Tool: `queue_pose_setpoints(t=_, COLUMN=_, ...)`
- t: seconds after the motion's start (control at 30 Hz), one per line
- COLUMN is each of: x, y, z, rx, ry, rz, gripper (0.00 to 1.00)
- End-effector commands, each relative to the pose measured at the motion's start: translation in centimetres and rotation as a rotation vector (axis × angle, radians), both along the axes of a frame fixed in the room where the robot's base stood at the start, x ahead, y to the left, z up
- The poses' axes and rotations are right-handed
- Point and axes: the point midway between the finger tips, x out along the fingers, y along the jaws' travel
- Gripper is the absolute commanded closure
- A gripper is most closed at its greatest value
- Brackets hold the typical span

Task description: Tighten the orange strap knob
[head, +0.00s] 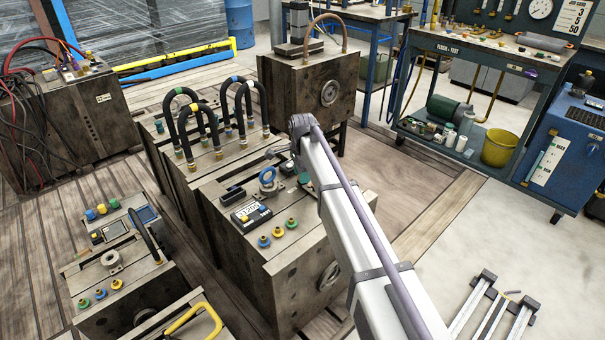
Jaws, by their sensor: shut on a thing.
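The near mould block (262,262) stands in the middle, dark and worn, with fittings on its top. A row of small knobs sits at its front edge: a blue one (264,241), a yellow-orange one (278,232) and a green one (292,223). Nothing touches these knobs. I cannot make out a clearly orange strap knob. My pale arm rises from the bottom right and bends above the block's far right part. My gripper and whatever it holds are hidden behind the arm. A green piece shows beside the arm's edge.
Black hose loops (188,120) stand up behind the block's top fittings. A lower mould (125,300) with coloured knobs and a yellow handle (195,318) are at the left front. A workbench (470,50) and blue cabinet (570,140) stand at right. Floor between is open.

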Motion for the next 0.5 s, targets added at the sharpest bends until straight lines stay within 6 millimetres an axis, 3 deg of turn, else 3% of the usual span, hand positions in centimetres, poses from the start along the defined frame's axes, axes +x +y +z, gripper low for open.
queue_pose_setpoints(t=0.43, x=-0.05, y=-0.02, z=-0.01, rx=0.000, ry=0.001, rz=-0.010, gripper=0.90)
queue_pose_setpoints(t=0.47, x=-0.05, y=-0.02, z=-0.01, rx=0.000, ry=0.001, rz=-0.010, gripper=0.64)
queue_pose_setpoints(t=0.5, x=-0.05, y=-0.02, z=-0.01, rx=0.000, ry=0.001, rz=-0.010, gripper=0.60)
